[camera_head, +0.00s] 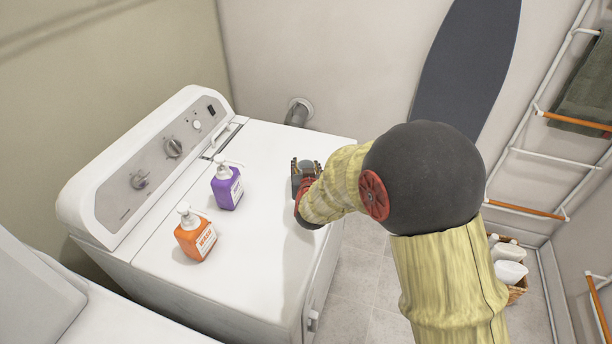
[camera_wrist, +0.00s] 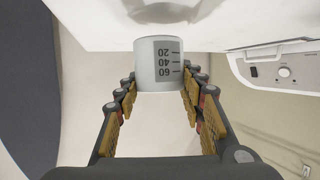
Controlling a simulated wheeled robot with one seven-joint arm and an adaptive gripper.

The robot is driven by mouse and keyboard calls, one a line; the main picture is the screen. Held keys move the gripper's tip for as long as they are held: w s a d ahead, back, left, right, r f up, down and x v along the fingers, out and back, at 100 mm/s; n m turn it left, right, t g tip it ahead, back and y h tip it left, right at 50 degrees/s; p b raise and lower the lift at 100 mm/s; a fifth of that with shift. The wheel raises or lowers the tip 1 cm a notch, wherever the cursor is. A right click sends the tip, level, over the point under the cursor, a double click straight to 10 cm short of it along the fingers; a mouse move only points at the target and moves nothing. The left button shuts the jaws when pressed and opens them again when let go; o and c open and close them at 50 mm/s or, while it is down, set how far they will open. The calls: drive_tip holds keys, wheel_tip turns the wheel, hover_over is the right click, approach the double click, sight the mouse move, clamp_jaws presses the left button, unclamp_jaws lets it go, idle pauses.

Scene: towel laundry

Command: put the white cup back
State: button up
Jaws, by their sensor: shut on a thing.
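The white cup (camera_wrist: 158,65) with dark measuring marks shows between the fingers in the wrist view. Its markings appear upside down there. My gripper (camera_wrist: 158,90) is shut on the cup from both sides. In the head view my gripper (camera_head: 306,172) is over the right part of the white machine top (camera_head: 265,240), and it hides the cup. A grey shadow lies beside the cup in the wrist view; I cannot tell whether the cup touches the machine top.
A purple pump bottle (camera_head: 227,188) and an orange pump bottle (camera_head: 195,239) stand on the machine top, left of my gripper. The control panel (camera_head: 160,160) rises behind them. A dark board (camera_head: 465,65) leans on the wall. A basket (camera_head: 517,291) is on the floor at right.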

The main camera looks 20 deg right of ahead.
drive_tip(key=shift+f+b, duration=0.5)
drive_tip(key=shift+f, duration=0.95)
drive_tip(key=shift+s, duration=0.1)
drive_tip(key=shift+f, duration=0.1)
drive_tip(key=o, duration=1)
